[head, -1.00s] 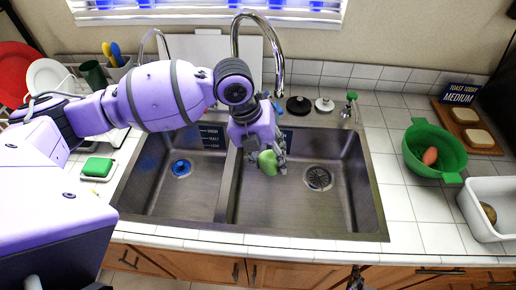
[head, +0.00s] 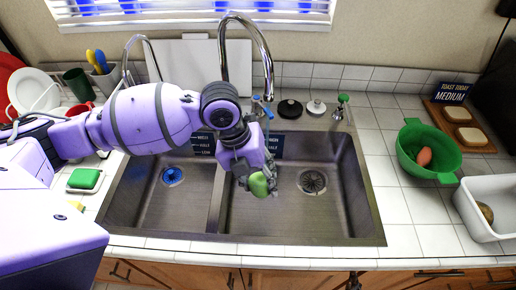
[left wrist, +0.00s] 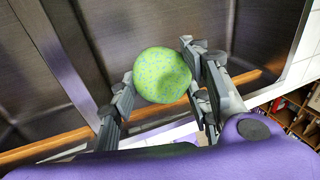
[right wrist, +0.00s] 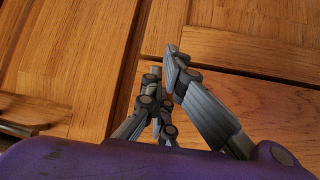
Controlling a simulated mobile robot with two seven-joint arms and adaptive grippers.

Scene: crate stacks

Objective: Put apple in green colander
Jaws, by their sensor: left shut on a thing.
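A green apple (head: 259,185) is held over the right sink basin. My left gripper (head: 262,181) is shut on it, with a finger on either side. In the left wrist view, the speckled green apple (left wrist: 162,75) sits between the fingers of my left gripper (left wrist: 160,85). The green colander (head: 444,142) stands on the counter right of the sink, well away from the apple, with an orange-brown item inside. My right gripper (right wrist: 164,65) is low in front of the wooden cabinets, its fingertips close together with nothing seen between them.
The double sink (head: 345,215) has a tall faucet (head: 268,70) behind the left arm. A white bin (head: 490,225) holding a brown item stands right of the colander. A board with bread (head: 460,125) lies behind it. Counter tiles between sink and colander are clear.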

